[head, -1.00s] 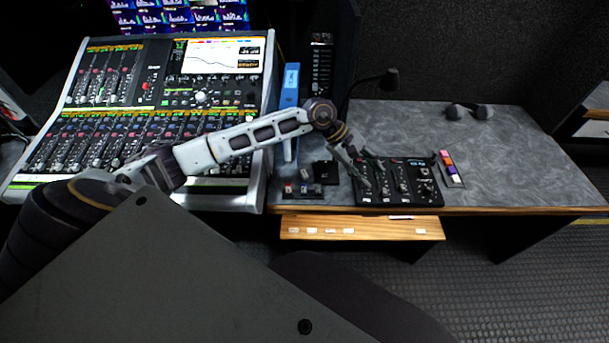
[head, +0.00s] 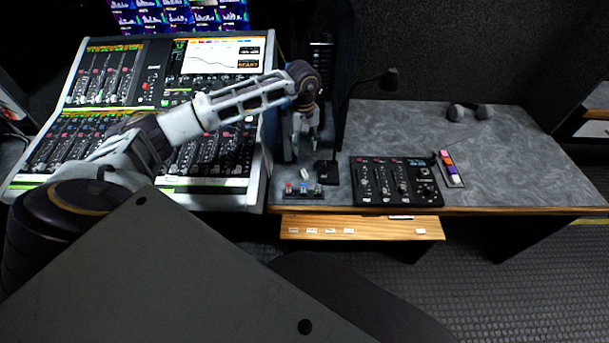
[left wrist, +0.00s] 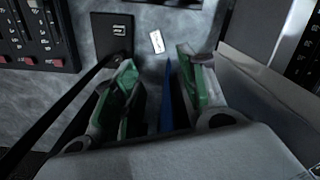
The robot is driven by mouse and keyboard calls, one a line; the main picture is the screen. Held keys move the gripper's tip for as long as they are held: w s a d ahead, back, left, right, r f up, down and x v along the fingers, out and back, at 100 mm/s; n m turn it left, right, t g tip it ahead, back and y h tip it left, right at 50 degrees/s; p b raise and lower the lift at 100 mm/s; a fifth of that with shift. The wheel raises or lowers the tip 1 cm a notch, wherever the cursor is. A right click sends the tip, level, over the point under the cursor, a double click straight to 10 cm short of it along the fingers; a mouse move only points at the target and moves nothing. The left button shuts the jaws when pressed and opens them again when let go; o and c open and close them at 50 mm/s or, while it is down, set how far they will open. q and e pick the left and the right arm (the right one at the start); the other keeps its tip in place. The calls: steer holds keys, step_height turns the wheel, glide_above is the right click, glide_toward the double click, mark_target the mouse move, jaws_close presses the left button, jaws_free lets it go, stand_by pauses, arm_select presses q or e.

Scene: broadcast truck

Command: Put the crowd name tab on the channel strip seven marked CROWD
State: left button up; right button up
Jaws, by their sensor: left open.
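A small white tab (head: 305,174) lies on the grey desk left of a black square pad; its lettering is too small to read, so I cannot tell if it is the crowd tab. It also shows in the left wrist view (left wrist: 156,41), just beyond the fingers. My left gripper (head: 307,143) points down above and behind this tab, open and empty; its green-padded fingers stand apart in the left wrist view (left wrist: 158,65). The large mixing console (head: 150,130) has rows of channel strips; I cannot read which is marked CROWD. My right gripper is not in view.
A black square pad (head: 327,172) and small button box (head: 304,190) sit near the tab. A small fader panel (head: 395,182) stands to the right. A wooden ledge (head: 385,231) carries several white tabs. The desk's right side is mostly clear, with headphones (head: 468,111) at the back.

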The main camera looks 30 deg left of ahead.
arm_select(q)
steer(key=shift+f, duration=0.1)
glide_above(304, 173)
steer(key=shift+w+a+f, duration=0.1)
steer(key=shift+a+f, duration=0.05)
steer(key=shift+f, duration=4.05)
steer(key=shift+f, duration=0.1)
steer(key=f, duration=0.4)
steer(key=shift+d, duration=0.25)
steer(key=shift+f, duration=0.5)
steer(key=shift+c, duration=0.4)
steer(key=c, duration=0.8)
steer(key=shift+c, duration=0.2)
